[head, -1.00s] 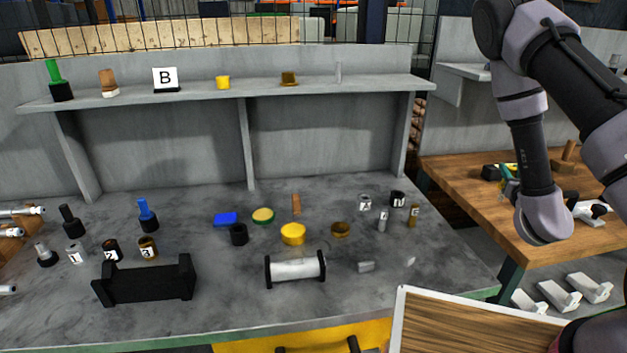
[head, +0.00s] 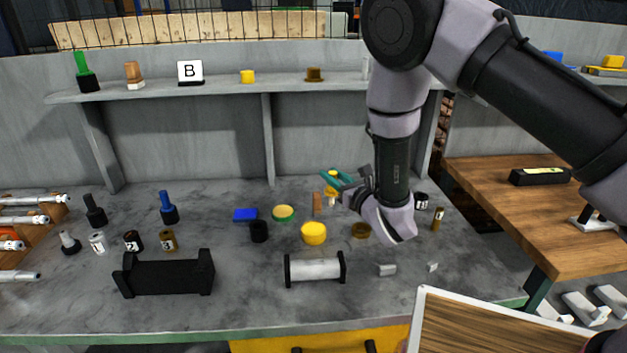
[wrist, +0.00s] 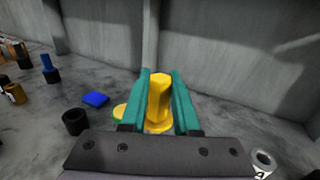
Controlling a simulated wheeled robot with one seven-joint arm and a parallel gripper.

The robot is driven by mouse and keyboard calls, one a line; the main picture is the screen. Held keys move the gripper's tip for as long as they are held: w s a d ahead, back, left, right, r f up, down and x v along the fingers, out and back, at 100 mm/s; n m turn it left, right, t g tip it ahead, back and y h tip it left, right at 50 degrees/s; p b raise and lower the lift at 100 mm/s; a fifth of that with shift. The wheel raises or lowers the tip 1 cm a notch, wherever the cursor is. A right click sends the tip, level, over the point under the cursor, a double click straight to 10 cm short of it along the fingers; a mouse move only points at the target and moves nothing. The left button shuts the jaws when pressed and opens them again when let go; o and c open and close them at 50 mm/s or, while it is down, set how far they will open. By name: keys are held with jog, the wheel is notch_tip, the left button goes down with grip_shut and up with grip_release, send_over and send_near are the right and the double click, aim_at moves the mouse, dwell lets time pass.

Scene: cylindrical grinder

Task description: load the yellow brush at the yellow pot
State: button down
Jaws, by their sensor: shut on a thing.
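My gripper (head: 337,180) has teal fingers and is shut on the yellow brush (wrist: 159,98), held between the fingertips in the wrist view. In the head view the brush (head: 331,193) is small and partly hidden by the fingers, above the back of the grey bench. A round yellow pot (head: 314,233) stands on the middle of the bench, in front of and a little left of my gripper. The pot and brush are apart. I cannot make out the pot in the wrist view.
Near the pot are a green-rimmed yellow dish (head: 283,213), a black cup (head: 259,231), a blue block (head: 245,214), a brown dish (head: 361,230) and a white roller (head: 315,269). A wooden table (head: 500,215) stands right.

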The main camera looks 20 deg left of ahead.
jog(key=s+a+f+n+g, duration=0.1)
jog(key=s+a+f, duration=0.2)
jog(key=f, duration=0.3)
jog(key=shift+s+a+y, duration=0.4)
jog(key=shift+s, duration=0.05)
jog(key=shift+f, duration=0.65)
dwell(1.9)
jog(key=shift+r, duration=0.1)
notch_tip(320, 180, up, 7)
dwell(0.7)
jog(key=shift+w, duration=0.1)
dwell(0.5)
